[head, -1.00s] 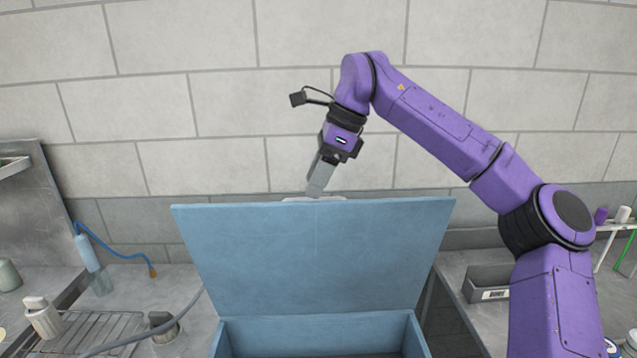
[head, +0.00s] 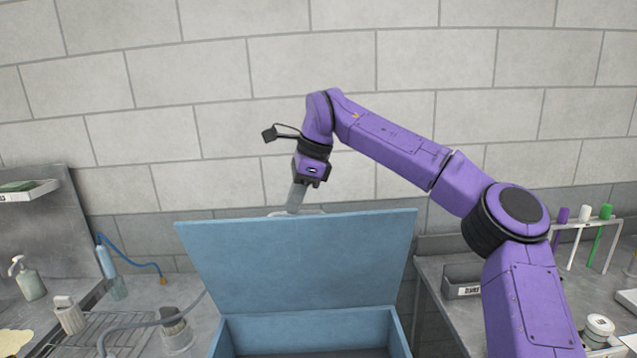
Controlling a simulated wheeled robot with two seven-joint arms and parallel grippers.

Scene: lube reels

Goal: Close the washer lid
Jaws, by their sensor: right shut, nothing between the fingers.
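The blue washer lid (head: 300,262) stands open, tilted up from the back of the blue washer box (head: 315,330). My right gripper (head: 293,208) reaches over from the right and points down at the lid's top edge, on its far side. Its fingers look closed with nothing held. The fingertips are partly hidden behind the lid's edge, so I cannot tell whether they touch it. A pale curved piece shows just behind the top edge, beside the fingertips. My left gripper is not in view.
A drying rack (head: 100,335) and a grey hose (head: 150,325) lie left of the washer. A dark bin (head: 462,283) sits on the right counter, near a rack with coloured tubes (head: 595,235). A tiled wall (head: 300,120) rises behind.

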